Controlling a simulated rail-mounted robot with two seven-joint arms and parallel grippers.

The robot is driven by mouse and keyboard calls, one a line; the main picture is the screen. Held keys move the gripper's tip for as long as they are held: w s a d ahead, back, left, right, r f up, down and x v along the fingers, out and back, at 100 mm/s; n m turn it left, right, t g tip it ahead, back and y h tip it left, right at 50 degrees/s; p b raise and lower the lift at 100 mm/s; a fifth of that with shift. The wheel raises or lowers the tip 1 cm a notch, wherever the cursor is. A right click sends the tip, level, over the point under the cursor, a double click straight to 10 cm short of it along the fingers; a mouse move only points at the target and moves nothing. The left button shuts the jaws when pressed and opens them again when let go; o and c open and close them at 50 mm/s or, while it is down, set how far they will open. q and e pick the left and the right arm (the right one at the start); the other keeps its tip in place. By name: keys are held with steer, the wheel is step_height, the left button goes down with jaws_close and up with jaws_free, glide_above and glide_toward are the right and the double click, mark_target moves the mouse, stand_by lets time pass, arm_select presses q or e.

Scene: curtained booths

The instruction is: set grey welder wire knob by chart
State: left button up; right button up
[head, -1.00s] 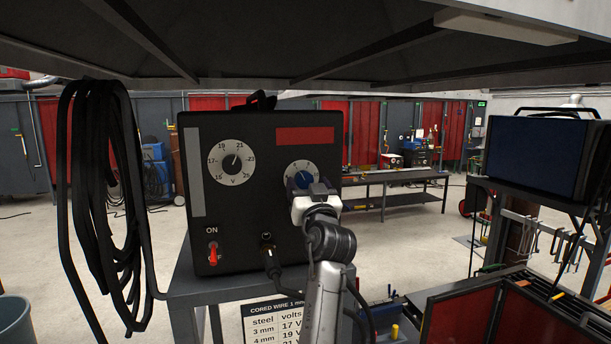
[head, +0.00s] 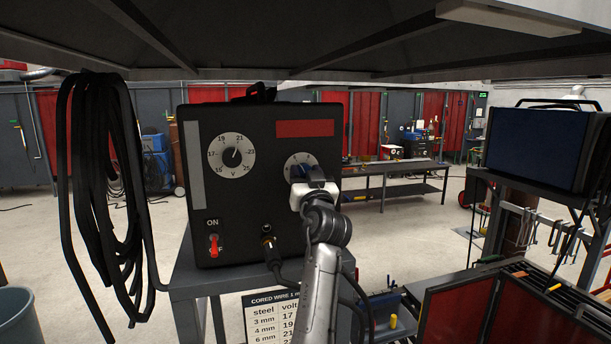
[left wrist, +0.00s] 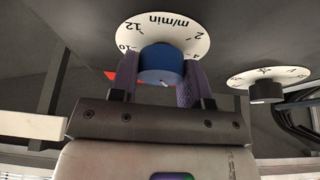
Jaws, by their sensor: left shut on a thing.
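The welder (head: 262,225) is a dark box with a red panel on a grey stand. Its wire dial (left wrist: 170,27), marked m/min, is white with a blue knob (left wrist: 160,63). My left gripper (left wrist: 158,72) is shut on this knob, one finger on each side. A small white mark shows at the knob's lower side in the left wrist view; the dial numbers there are hidden. In the head view, the gripper covers much of the dial. The volts knob (head: 232,157) is dark on a white dial. The chart (head: 273,318) is partly hidden by my arm. My right gripper is not in view.
A red switch (head: 214,246) and a cable plug (head: 267,241) sit low on the welder's front. Black cable coils (head: 103,190) hang at left. A blue box (head: 535,150) stands on a rack at right. A dark canopy hangs overhead.

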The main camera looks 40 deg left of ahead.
arm_select(q)
steer(key=shift+c, duration=1)
steer(key=shift+r+m+t+p, duration=0.15)
steer(key=shift+m+t+p, duration=0.15)
steer(key=shift+m+p, duration=0.5)
steer(key=m+t+h+p, duration=0.1)
steer(key=m+p, duration=0.1)
steer(key=m+h+p, duration=0.1)
steer(key=m+p, duration=0.2)
steer(key=m+t+h+p, duration=0.1)
steer(key=m+h+p, duration=0.1)
steer(key=m, duration=0.1)
steer(key=shift+s+r+t, duration=0.1)
steer(key=shift+r+t, duration=0.1)
steer(key=shift+t, duration=0.1)
steer(key=m+h+p, duration=0.1)
steer(key=m+p, duration=0.1)
steer(key=m, duration=0.1)
steer(key=shift+f, duration=0.2)
steer(key=shift+f+m+h+p, duration=0.1)
steer(key=shift+m+h+p, duration=0.3)
steer(key=shift+m, duration=0.5)
steer(key=o, duration=0.9)
steer(key=shift+o, duration=0.2)
steer(key=shift+f, duration=0.1)
